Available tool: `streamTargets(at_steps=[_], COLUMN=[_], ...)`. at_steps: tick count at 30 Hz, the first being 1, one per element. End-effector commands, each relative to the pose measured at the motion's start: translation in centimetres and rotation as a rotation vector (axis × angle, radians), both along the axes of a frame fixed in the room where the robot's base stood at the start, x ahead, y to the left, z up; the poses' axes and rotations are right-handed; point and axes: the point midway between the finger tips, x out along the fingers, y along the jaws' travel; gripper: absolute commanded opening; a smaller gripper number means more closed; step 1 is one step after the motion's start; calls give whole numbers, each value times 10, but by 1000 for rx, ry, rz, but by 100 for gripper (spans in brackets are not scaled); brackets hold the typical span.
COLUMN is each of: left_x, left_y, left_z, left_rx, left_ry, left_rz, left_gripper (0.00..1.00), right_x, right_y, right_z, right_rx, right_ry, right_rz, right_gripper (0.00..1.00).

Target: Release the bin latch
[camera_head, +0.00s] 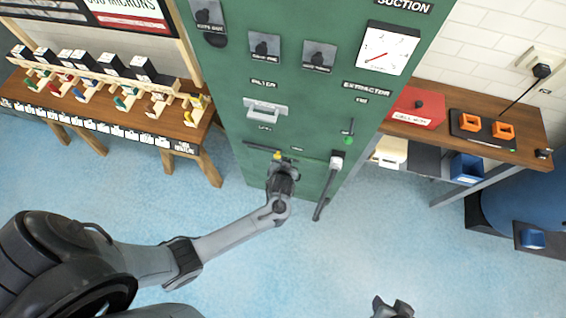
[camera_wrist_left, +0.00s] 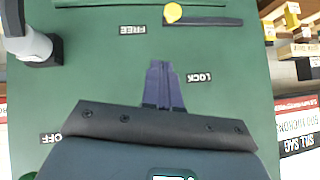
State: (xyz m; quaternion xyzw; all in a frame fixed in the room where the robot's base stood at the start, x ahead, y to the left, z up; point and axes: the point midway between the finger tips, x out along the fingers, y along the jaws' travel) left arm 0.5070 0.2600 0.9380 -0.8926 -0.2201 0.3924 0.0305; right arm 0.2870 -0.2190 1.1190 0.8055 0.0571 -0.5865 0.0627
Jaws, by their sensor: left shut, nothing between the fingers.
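The green extractor cabinet (camera_head: 305,100) stands in the middle of the head view. A dark bar with a yellow knob, apparently the bin latch (camera_head: 262,148), lies near its lower front; it also shows at the top of the left wrist view (camera_wrist_left: 215,21). Its yellow end is nearest the FREE label (camera_wrist_left: 146,29); a LOCK label (camera_wrist_left: 200,77) is beside my fingers. My left gripper (camera_head: 280,162) is shut and empty, its fingertips (camera_wrist_left: 163,66) apart from the bar in the wrist picture. My right gripper (camera_head: 392,306) is at the bottom edge, mostly cut off.
A black lever (camera_head: 325,195) on a pale pivot hangs right of my left gripper. A white handle (camera_head: 265,109) is above the latch. A wooden bench (camera_head: 180,130) stands left, and a shelf with a red box (camera_head: 416,107) right. The blue floor in front is clear.

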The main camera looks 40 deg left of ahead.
Motion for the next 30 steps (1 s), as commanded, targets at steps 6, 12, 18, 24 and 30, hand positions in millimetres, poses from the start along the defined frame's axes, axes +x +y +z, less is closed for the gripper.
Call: streamTargets(at_steps=[6,12,18,24,30], left_x=[-7,-7,-7,-18,-71], left_y=[-5,-6,-6,-5,7], left_z=[8,8,8,3,-14], left_rx=[-1,0,0,-1,8], left_ry=[2,1,1,21,98], left_rz=[0,0,0,0,14], left_gripper=[0,0,0,0,0], right_x=[0,0,0,0,0], right_y=[-1,-1,-1,0,1], right_z=[1,1,1,5,21], right_rx=[-4,-4,-3,0,3], right_ry=[0,0,1,0,0], right_rz=[2,2,2,0,-2], right_gripper=[43,43,43,43,43])
